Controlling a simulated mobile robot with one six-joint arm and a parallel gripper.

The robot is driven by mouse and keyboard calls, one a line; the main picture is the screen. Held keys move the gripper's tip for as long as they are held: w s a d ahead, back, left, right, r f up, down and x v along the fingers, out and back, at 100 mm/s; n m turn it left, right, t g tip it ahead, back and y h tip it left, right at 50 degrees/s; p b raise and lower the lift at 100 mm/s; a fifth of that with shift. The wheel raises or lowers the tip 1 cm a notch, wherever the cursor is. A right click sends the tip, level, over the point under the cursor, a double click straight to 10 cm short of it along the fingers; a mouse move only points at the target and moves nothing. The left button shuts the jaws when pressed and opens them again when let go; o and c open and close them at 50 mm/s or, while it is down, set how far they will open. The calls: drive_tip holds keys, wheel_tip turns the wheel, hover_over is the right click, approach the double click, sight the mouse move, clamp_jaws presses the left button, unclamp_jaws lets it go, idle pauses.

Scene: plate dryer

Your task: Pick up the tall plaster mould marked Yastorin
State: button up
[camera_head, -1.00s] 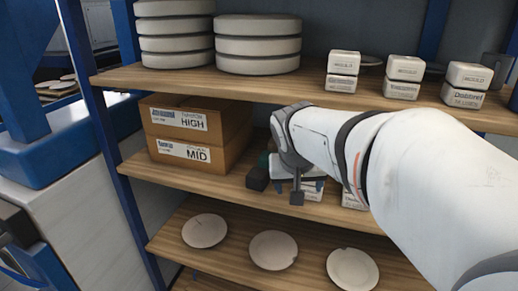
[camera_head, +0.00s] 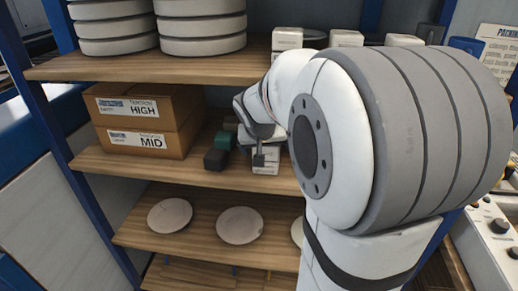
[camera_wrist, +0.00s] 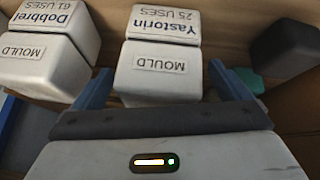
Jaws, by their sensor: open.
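The Yastorin mould (camera_wrist: 157,75) is a pale block. In the wrist view its label reads upside down as "Yastorin 25 USES", with "MOULD" on another face. My open gripper (camera_wrist: 163,92) has one blue finger on each side of its lower part; I cannot tell whether they touch it. In the head view my gripper (camera_head: 258,153) is at the middle shelf, in front of a pale block (camera_head: 266,163) whose label is too small to read. My arm hides much of that shelf's right side.
A mould marked Dobbrel, 61 uses (camera_wrist: 48,50), stands close beside in the wrist view. A dark block (camera_wrist: 285,48) and a green one (camera_wrist: 245,78) are on the other side. Cardboard boxes (camera_head: 150,122) stand left on the middle shelf (camera_head: 190,172). Plates (camera_head: 240,226) lie below.

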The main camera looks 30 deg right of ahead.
drive_tip(key=shift+c, duration=0.4)
drive_tip(key=c, duration=1.3)
drive_tip(key=shift+c, duration=0.6)
drive_tip(key=shift+r, duration=0.15)
